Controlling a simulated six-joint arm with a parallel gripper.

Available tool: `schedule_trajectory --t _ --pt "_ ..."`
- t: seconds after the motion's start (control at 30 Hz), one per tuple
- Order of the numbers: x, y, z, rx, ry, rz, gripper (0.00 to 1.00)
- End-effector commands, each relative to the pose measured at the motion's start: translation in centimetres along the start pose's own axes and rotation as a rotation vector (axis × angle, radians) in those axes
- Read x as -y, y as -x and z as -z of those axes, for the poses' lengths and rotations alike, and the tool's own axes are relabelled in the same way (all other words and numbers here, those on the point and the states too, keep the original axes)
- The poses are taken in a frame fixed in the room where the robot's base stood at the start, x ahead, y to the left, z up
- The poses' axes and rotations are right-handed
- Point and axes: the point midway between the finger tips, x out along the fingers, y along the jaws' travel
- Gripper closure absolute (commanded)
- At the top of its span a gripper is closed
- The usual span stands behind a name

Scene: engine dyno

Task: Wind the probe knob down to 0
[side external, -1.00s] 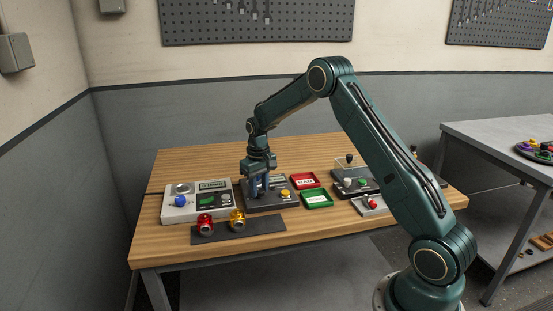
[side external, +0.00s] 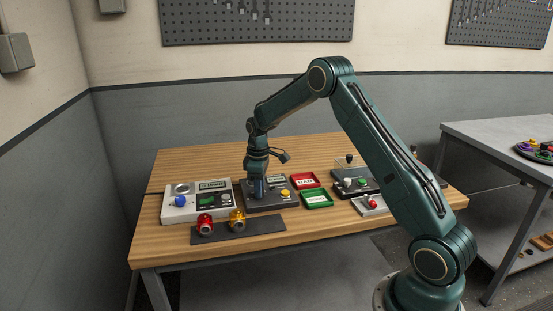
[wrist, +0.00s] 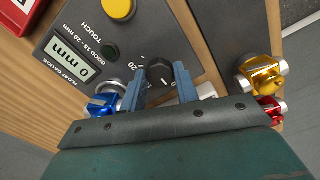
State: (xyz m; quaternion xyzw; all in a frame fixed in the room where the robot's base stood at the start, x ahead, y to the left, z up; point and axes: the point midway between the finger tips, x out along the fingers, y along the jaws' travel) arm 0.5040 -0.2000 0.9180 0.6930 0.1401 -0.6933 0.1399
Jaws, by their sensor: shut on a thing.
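The dark float gauge unit (side external: 272,207) sits mid-bench in the side view. Its panel (wrist: 190,30) fills much of the wrist view. The black probe knob (wrist: 160,72) has a white pointer mark and stands beside printed scale numbers, with a 20 legible. My gripper (wrist: 162,84) has one blue finger on each side of the knob and is shut on it. The gauge display (wrist: 75,60) reads 0 mm. In the side view my gripper (side external: 257,192) hides the knob.
A yellow button (wrist: 118,8) is on the panel. Red (side external: 205,224) and gold (side external: 237,219) parts stand on a dark mat in front. A pale device (side external: 180,214) is to the left. Red (side external: 304,180) and green (side external: 316,199) trays lie to the right.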

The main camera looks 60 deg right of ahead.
Motion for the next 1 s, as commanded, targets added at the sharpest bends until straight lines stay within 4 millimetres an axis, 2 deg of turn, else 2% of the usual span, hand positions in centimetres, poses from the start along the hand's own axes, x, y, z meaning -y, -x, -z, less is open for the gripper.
schedule_trajectory --t 0.4,0.43,0.5,0.53,1.0 --pt "-0.04 0.12 0.05 -0.002 0.011 -0.002 0.92" --pt "-0.04 0.12 0.05 -0.002 0.011 -0.002 0.64" --pt "-0.03 0.1 0.05 -0.002 0.011 -0.001 0.5" --pt "-0.03 0.09 0.04 -0.002 0.011 -0.001 0.48" --pt "-0.02 0.65 0.03 -0.001 0.009 -0.001 0.48"
